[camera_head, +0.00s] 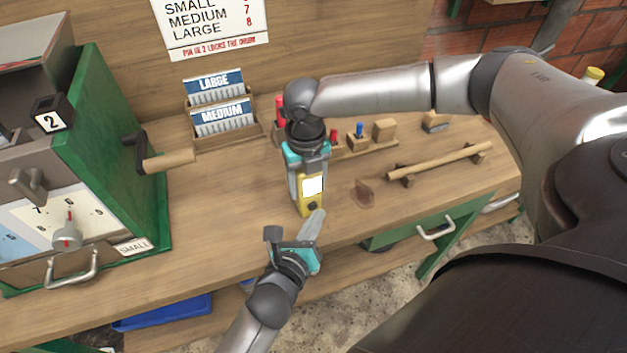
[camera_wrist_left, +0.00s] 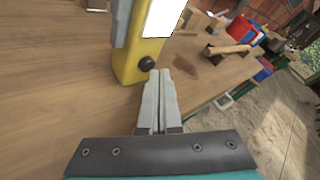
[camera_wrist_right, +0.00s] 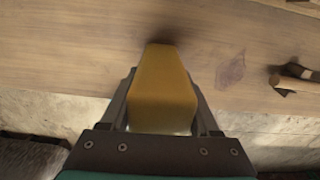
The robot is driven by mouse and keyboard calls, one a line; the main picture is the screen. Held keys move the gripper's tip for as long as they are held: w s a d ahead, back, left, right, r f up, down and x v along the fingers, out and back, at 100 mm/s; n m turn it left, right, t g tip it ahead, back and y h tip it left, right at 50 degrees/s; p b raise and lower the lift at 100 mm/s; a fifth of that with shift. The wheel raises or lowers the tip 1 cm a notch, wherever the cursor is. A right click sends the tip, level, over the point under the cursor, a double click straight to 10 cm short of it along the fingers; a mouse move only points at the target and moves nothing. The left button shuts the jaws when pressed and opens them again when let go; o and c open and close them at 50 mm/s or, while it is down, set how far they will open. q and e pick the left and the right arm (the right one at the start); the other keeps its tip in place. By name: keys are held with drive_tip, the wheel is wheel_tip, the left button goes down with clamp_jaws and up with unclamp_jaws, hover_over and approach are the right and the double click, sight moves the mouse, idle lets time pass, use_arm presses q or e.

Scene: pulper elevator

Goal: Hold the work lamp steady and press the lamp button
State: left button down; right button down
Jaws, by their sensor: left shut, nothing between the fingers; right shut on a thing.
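The work lamp is yellow with a lit white panel (camera_head: 313,185) and stands upright on the wooden bench. Its black round button (camera_wrist_left: 146,63) is low on the front face, below the panel. My right gripper (camera_head: 306,172) comes down from above and is shut on the lamp; in the right wrist view the yellow body (camera_wrist_right: 162,90) sits between its fingers. My left gripper (camera_head: 316,222) is shut and empty, just in front of the lamp's lower part. In the left wrist view its fingertips (camera_wrist_left: 159,75) are close beside the button; I cannot tell whether they touch.
A green machine with a crank handle (camera_head: 168,161) stands at the left. Card boxes marked LARGE and MEDIUM (camera_head: 222,117) are behind. A wooden tool rack (camera_head: 368,146) and a wooden bar on supports (camera_head: 440,160) lie right. The bench front between machine and lamp is clear.

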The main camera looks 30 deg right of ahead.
use_arm(q)
drive_tip(key=shift+w+d, duration=0.1)
drive_tip(key=shift+w, duration=0.45)
idle(0.6)
drive_tip(key=shift+s, duration=0.15)
drive_tip(key=shift+s+a, duration=0.2)
drive_tip(key=shift+s, duration=0.65)
drive_tip(key=s, duration=0.2)
drive_tip(key=s+a, duration=0.1)
drive_tip(key=s, duration=0.2)
idle(0.4)
use_arm(e)
drive_tip(key=shift+c, duration=0.2)
unclamp_jaws()
drive_tip(key=shift+r, duration=0.15)
